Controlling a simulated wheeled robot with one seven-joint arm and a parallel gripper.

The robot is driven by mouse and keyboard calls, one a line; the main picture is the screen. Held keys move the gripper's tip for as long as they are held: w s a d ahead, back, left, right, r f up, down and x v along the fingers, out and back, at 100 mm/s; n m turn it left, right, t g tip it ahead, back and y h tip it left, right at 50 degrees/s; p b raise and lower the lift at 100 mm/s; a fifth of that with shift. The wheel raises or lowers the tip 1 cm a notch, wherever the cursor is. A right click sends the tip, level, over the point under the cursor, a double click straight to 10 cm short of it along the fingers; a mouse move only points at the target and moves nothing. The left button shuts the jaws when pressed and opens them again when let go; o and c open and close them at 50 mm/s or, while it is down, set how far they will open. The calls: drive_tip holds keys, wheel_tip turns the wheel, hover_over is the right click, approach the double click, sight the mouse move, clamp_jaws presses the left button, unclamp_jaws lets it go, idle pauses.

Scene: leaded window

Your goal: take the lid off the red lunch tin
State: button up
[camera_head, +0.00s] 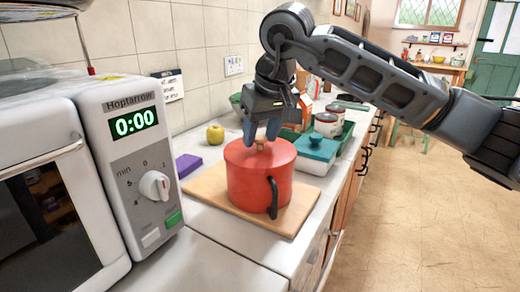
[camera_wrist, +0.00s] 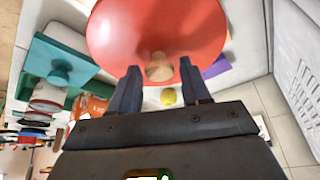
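The red lunch tin (camera_head: 250,190) is a round red pot with a black side handle, standing upright on a wooden board (camera_head: 222,193). Its red lid (camera_head: 240,155) is seated on top and also fills the upper part of the wrist view (camera_wrist: 115,30). A wooden knob (camera_head: 260,145) sits at the lid's centre; it shows in the wrist view (camera_wrist: 159,67) between the fingertips. My gripper (camera_head: 261,138) points down over the knob, fingers apart on either side, with gaps to the knob. My gripper in the wrist view (camera_wrist: 159,78) is open and holds nothing.
A white microwave (camera_head: 135,150) stands at the left. A yellow apple (camera_head: 215,134) and a purple box (camera_head: 188,165) lie behind the tin. A teal-lidded container (camera_head: 316,150) is close on the right, with cans (camera_head: 327,125) behind. The counter's front edge is at the right.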

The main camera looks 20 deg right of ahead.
drive_tip(key=c, duration=0.8)
drive_tip(key=shift+r, duration=0.1)
